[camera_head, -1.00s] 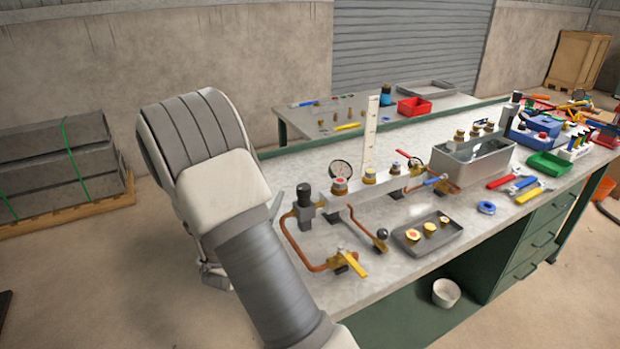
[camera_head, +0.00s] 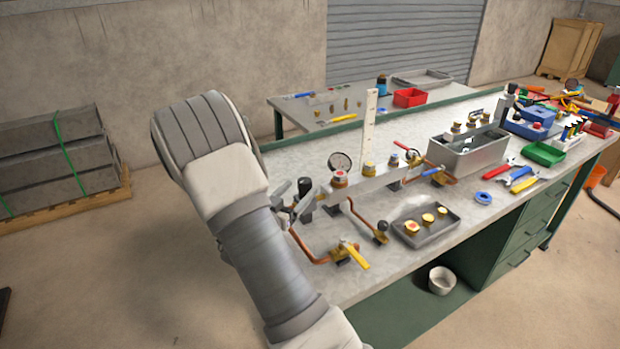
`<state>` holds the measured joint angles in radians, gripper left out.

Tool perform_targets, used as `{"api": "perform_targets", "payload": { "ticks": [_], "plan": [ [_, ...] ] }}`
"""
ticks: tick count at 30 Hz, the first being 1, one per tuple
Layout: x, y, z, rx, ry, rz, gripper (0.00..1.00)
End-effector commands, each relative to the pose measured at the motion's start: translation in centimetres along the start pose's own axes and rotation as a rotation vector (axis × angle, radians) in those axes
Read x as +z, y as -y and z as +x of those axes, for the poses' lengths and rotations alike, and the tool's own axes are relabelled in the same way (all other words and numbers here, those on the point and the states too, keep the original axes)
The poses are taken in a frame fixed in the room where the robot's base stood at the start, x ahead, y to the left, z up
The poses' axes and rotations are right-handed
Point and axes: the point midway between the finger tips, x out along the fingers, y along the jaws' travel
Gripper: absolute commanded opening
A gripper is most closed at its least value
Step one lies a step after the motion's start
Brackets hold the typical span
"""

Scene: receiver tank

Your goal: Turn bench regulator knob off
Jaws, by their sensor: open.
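The bench regulator has a black knob (camera_head: 305,186) on top and stands at the left end of the grey manifold (camera_head: 372,184) on the bench. My gripper (camera_head: 294,199) is open at the regulator, with its grey fingers close beside the knob. Part of the regulator body is hidden behind the fingers. I cannot tell whether the fingers touch the knob or are on both sides of it.
A round gauge (camera_head: 340,162) and a white upright scale (camera_head: 369,130) stand right of the knob. A yellow-handled valve (camera_head: 354,255) on copper pipe is in front. A grey tray (camera_head: 440,229) with brass parts lies to the right. A metal tank (camera_head: 470,155) stands behind.

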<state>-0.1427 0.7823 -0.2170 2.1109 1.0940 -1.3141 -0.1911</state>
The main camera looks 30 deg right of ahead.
Motion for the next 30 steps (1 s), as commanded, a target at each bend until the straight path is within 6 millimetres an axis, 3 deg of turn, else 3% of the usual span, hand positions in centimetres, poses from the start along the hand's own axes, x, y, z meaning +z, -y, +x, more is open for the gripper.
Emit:
{"api": "perform_targets", "payload": {
  "ticks": [3, 9, 15, 23, 30],
  "plan": [
    [0.0, -0.1, 2.6, 0.003, -0.001, 0.001, 0.78],
    [0.0, 0.0, 5.7, 0.001, 0.000, 0.001, 0.78],
    [0.0, 0.0, 6.9, 0.000, 0.000, 0.000, 0.78],
    [0.0, 0.0, 7.0, -0.001, 0.000, 0.000, 0.78],
    [0.0, 0.0, 7.0, -0.001, 0.000, 0.000, 0.37]
  ]
}}
